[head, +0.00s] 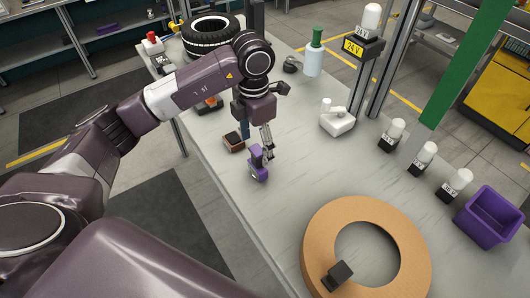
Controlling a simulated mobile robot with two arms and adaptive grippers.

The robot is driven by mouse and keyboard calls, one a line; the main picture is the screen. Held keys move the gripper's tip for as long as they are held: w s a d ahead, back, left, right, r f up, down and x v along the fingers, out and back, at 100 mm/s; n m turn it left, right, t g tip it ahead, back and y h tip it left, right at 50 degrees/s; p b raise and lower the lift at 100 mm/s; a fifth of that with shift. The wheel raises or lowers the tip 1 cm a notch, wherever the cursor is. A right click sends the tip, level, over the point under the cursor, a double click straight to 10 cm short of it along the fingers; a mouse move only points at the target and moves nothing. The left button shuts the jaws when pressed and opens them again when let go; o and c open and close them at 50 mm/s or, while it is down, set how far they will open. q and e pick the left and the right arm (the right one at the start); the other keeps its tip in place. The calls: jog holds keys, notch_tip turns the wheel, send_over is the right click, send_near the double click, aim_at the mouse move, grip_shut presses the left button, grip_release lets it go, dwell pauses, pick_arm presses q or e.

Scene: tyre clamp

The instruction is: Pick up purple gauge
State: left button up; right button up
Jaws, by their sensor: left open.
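The purple gauge (257,163) stands on the light grey table, left of the table's middle in the head view. My left gripper (268,150) hangs just above and beside the gauge, with its fingers pointing down. It is open. Its fingers overlap the upper right part of the gauge in the picture, and I cannot tell whether they touch it. My right gripper is not in view.
A small brown-topped block (233,142) lies left of the gauge. A tyre (212,29), a green-capped bottle (314,55) and a white device (338,121) stand farther back. A large tan ring (320,232) and a purple bin (489,218) are at the right.

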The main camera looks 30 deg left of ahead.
aim_at(258, 165)
pick_arm(q)
jog(key=f+p, duration=0.1)
jog(key=s+f, duration=0.1)
jog(key=f+p, duration=0.1)
jog(key=f, duration=0.1)
jog(key=shift+s+d+f+p, duration=0.1)
jog(key=shift+s+d+p, duration=0.1)
jog(key=shift+d+p, duration=0.2)
jog(key=shift+w+f, duration=0.2)
jog(key=shift+f, duration=1.35)
jog(key=shift+r, duration=0.1)
jog(key=c, duration=1.4)
jog(key=shift+o, duration=0.2)
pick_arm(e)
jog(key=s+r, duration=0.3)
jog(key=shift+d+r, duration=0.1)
pick_arm(q)
notch_tip(258, 165, up, 11)
jog(key=b, duration=0.3)
jog(key=shift+w, duration=0.15)
notch_tip(258, 165, up, 9)
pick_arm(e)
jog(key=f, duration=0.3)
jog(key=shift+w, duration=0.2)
